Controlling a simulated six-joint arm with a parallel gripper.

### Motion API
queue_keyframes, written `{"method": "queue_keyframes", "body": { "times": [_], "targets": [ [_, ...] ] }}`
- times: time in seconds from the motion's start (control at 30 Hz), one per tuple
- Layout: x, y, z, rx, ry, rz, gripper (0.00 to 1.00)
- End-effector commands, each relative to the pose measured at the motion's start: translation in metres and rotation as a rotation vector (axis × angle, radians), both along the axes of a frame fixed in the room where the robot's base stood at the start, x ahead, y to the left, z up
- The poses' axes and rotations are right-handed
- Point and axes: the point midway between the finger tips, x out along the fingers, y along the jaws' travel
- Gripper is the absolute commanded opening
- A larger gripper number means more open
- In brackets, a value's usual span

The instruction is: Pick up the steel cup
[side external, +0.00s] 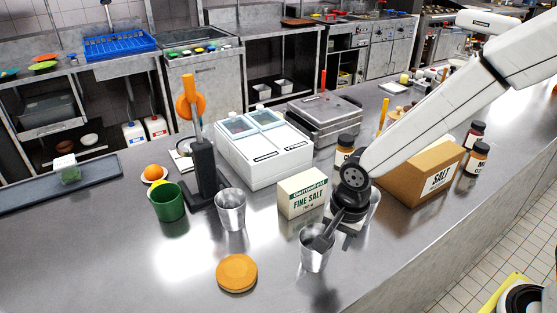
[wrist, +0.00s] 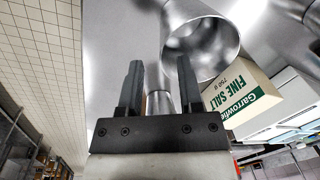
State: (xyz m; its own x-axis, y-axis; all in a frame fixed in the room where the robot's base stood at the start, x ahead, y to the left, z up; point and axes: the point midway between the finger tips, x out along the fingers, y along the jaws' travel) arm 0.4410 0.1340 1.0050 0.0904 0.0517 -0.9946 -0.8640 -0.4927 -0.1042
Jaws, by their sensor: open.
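Steel cups stand on the counter in the side view. One cup (side external: 314,260) is at the front, just below my gripper's fingertips. Another cup (side external: 231,212) stands to the left, near the green cup. Part of a third shiny vessel (side external: 374,203) shows behind my wrist. My gripper (side external: 331,229) is open and tilted down to the left, with its fingers over or beside the front cup's rim; I cannot tell which. In the wrist view, a steel cup's mouth (wrist: 202,45) is right of the open fingers (wrist: 160,65). A shiny steel surface shows between them.
The fine salt box (side external: 303,193) stands just behind the front cup. A green cup (side external: 167,202), a black stand (side external: 202,168) and an orange round lid (side external: 237,273) are to the left. A cardboard salt carton (side external: 420,174) is to the right. The front left counter is clear.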

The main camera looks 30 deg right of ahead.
Motion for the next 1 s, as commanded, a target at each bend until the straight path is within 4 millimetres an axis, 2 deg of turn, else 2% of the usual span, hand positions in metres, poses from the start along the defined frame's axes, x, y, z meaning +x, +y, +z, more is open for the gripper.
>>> {"method": "queue_keyframes", "body": {
  "times": [0.33,0.8,1.0],
  "targets": [
    [0.001,0.001,-0.006,0.000,0.000,0.000,0.46],
    [0.005,0.004,-0.046,0.000,0.001,0.000,0.46],
    [0.007,0.005,-0.052,0.001,-0.002,0.000,0.46]
  ]
}}
